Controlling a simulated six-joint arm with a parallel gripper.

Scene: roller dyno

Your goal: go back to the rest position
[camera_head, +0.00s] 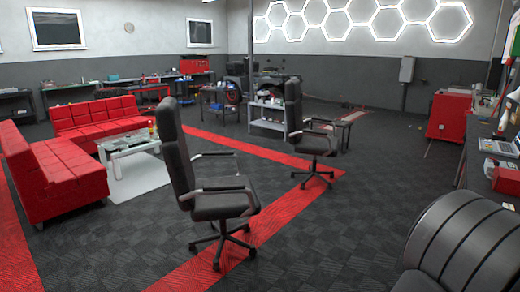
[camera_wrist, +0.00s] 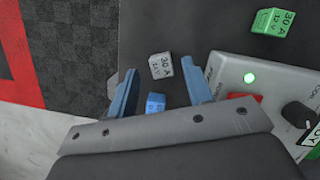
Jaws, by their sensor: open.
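My gripper (camera_wrist: 159,72) shows in the wrist view with its two blue fingers apart. A grey block marked 30 A (camera_wrist: 161,66) lies on the dark surface by the fingertips, and a small blue block (camera_wrist: 155,103) shows between the fingers, nearer the palm. I see neither block held; the gap in height cannot be judged. I cannot make out my gripper in the head view.
In the wrist view, a green 30 A block (camera_wrist: 275,22) lies at upper right, by a grey device (camera_wrist: 275,85) with a lit green lamp and black knob. A red piece (camera_wrist: 243,97) is partly hidden. The head view shows office chairs (camera_head: 225,205), red sofas (camera_head: 55,170) and open floor.

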